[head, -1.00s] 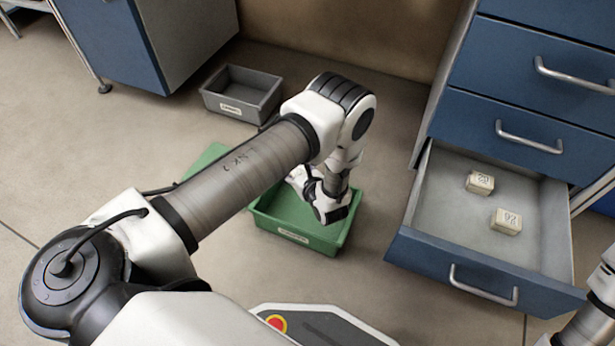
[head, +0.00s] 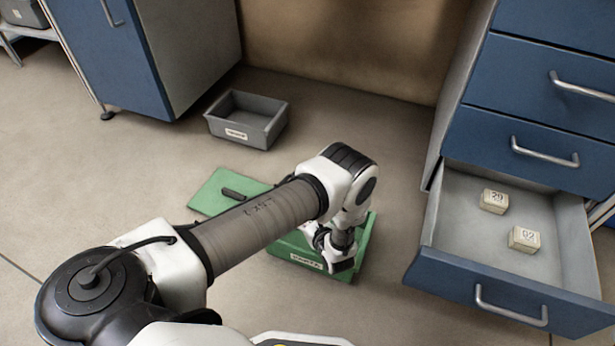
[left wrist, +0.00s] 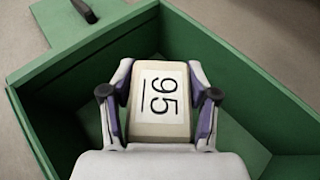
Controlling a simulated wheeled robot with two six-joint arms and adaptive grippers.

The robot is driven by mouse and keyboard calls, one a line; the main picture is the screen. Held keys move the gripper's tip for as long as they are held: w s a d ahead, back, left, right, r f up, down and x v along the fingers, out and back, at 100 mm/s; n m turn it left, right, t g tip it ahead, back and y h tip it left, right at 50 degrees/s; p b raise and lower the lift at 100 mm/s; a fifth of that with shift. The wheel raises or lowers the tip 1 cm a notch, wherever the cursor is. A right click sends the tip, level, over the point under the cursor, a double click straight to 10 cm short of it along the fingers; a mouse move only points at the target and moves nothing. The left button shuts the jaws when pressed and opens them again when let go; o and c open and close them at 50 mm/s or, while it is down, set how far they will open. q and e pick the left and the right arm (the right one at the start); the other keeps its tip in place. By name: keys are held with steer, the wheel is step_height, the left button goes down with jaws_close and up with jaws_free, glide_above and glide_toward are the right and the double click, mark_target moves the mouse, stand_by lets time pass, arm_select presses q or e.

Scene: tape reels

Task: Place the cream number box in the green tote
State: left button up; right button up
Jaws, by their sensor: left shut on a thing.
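A cream number box (left wrist: 159,100) marked 95 is between the two fingers of my left gripper (left wrist: 159,108), which is shut on it. In the left wrist view the gripper and box are over the inside of the green tote (left wrist: 245,68), whose walls surround them. I cannot tell whether the box touches the tote floor. In the head view the green tote (head: 300,258) stands on the floor, partly hidden by my left arm, and my left gripper (head: 338,262) is at it. The box is hidden there. My right gripper is not in view.
A green lid (head: 215,190) with a dark handle lies beside the tote. A grey tote (head: 262,133) stands further back. An open drawer (head: 455,262) at right holds two cream boxes, marked 29 (head: 494,201) and 02 (head: 524,239). Blue cabinets stand at both sides.

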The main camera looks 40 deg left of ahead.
arm_select(q)
steer(key=shift+f+b, duration=0.5)
steer(key=o, duration=1.6)
steer(key=shift+r+p, duration=0.4)
steer(key=shift+r, duration=0.05)
steer(key=p+v, duration=0.5)
steer(key=v, duration=0.7)
steer(key=shift+r, duration=0.15)
